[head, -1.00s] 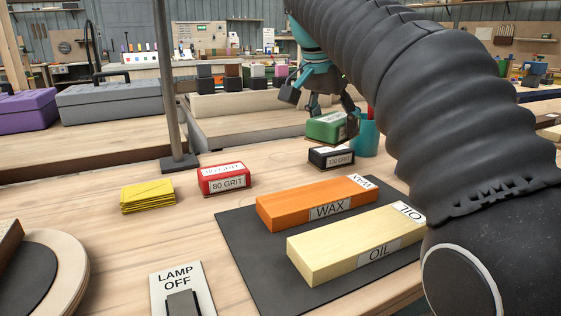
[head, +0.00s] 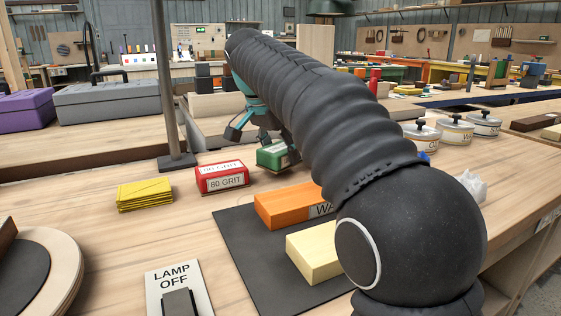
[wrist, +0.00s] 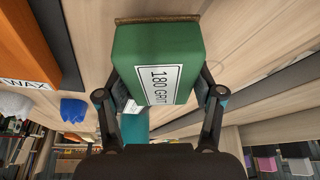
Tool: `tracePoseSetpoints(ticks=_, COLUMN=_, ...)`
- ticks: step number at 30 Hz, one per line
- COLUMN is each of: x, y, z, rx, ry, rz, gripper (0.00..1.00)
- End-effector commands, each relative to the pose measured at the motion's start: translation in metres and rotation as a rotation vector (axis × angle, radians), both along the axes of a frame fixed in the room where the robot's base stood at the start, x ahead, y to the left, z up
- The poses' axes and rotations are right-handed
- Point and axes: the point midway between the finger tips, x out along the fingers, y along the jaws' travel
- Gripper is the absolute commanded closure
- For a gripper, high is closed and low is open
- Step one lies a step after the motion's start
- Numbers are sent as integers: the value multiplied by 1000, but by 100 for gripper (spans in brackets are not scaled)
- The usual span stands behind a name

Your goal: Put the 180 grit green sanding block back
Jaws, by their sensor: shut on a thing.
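The green sanding block (head: 272,154) is held between the fingers of my gripper (head: 262,134), just right of the red 80 grit block (head: 221,177). In the wrist view the green block (wrist: 158,58) shows its "180 GRIT" label, with a finger of my gripper (wrist: 160,105) on each side. In the head view my arm hides part of the gripper and the block's right end. I cannot tell whether the block touches the bench.
The yellow pad stack (head: 145,194) lies left of the red block. The orange WAX block (head: 283,206) and pale OIL block (head: 312,255) lie on the dark mat (head: 238,245), partly behind my arm. A lamp post (head: 170,90) stands behind. Tins (head: 455,129) stand right.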

Motion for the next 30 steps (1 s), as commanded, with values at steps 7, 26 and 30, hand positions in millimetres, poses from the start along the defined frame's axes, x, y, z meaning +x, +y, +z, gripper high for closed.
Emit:
tracePoseSetpoints(ticks=7, x=-1, y=0, z=-21, rx=0, ry=0, rz=0, gripper=71)
tracePoseSetpoints(ticks=26, x=0, y=0, z=-23, rx=0, ry=0, rz=1, gripper=8)
tracePoseSetpoints(ticks=30, x=0, y=0, z=-21, rx=0, ry=0, rz=0, gripper=8)
